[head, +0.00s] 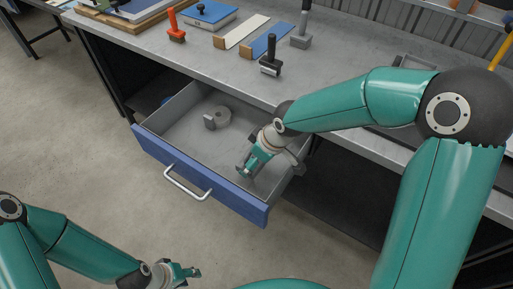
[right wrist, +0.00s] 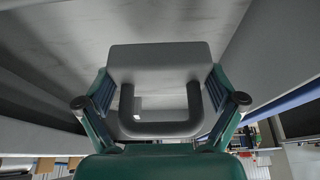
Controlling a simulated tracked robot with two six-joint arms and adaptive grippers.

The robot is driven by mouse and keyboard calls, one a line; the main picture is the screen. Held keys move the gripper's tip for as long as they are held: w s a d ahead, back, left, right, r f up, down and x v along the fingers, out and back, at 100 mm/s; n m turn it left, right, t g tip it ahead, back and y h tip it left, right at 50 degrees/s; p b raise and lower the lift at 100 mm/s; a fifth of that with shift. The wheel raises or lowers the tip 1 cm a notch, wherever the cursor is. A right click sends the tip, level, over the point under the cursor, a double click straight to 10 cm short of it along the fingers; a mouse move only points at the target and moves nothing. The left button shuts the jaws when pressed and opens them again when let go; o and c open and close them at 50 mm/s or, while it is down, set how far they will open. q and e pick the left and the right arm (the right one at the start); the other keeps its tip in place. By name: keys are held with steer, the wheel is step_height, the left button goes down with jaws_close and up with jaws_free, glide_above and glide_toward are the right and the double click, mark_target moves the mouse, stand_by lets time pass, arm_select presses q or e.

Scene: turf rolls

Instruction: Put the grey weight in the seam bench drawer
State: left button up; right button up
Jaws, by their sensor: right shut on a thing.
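The seam bench drawer (head: 185,160) is pulled out, with a blue front and a silver handle. My right gripper (head: 246,168) reaches down into its right part. In the right wrist view, the right gripper (right wrist: 160,112) is shut on the grey weight (right wrist: 160,57), a grey block with a dark U-shaped handle between the fingers. In the head view the gripper and wrist mostly hide the weight, and I cannot tell whether it touches the drawer floor. My left gripper (head: 192,272) is low at the front, away from the drawer; its fingers are too small to read.
On the bench top (head: 345,65) stand an orange-handled tool (head: 175,30), a black-handled tool (head: 270,58) and a grey one (head: 301,38). The drawer's left part is clear.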

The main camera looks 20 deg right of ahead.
steer(key=shift+w+f+b, duration=0.1)
steer(key=shift+f+b, duration=0.35)
steer(key=shift+f, duration=1.8)
steer(key=o, duration=1.5)
steer(key=shift+f, duration=0.1)
steer(key=shift+c, duration=0.2)
steer(key=shift+r, duration=0.35)
steer(key=p+v, duration=0.1)
steer(key=v, duration=1)
steer(key=shift+s+r+p, duration=0.2)
steer(key=shift+s+p, duration=0.15)
steer(key=shift+p, duration=0.05)
